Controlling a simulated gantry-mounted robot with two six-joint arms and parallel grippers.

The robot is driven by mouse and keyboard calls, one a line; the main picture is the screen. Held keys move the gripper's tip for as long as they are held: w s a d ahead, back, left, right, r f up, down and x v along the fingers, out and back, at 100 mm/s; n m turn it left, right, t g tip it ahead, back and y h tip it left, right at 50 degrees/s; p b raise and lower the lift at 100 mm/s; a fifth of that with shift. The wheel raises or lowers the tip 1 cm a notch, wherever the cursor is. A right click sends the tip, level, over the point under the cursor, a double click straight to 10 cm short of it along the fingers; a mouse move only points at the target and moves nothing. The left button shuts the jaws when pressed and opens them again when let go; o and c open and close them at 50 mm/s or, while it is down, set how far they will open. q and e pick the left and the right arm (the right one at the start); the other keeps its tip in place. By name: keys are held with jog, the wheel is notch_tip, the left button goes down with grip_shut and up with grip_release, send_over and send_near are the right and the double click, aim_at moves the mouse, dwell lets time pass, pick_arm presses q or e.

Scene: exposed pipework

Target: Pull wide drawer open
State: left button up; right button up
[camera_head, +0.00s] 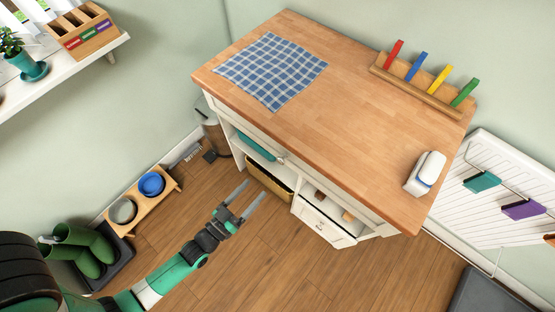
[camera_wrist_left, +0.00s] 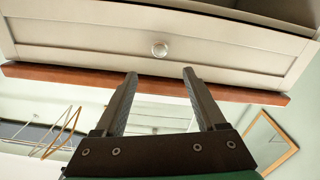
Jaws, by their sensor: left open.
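The white wide drawer (camera_head: 245,128) runs under the wooden top of the cabinet in the head view. My left gripper (camera_head: 256,187) is open and empty in front of the cabinet. My right gripper is not in view.
A smaller white drawer (camera_head: 323,221) sits low on the cabinet's right. The open shelves hold a basket (camera_head: 268,182) and a teal item (camera_head: 256,146). Pet bowls in a wooden stand (camera_head: 145,198) and green boots (camera_head: 82,245) are at left. The floor before the cabinet is clear.

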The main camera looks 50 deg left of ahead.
aim_at(279, 162)
pick_arm(q)
jog(key=w, duration=0.4)
jog(key=w+a+b, duration=0.1)
jog(key=w, duration=0.3)
jog(key=w+a+b, duration=0.1)
jog(key=w, duration=0.2)
jog(key=shift+w, duration=0.4)
jog(key=shift+r, duration=0.1)
grip_shut()
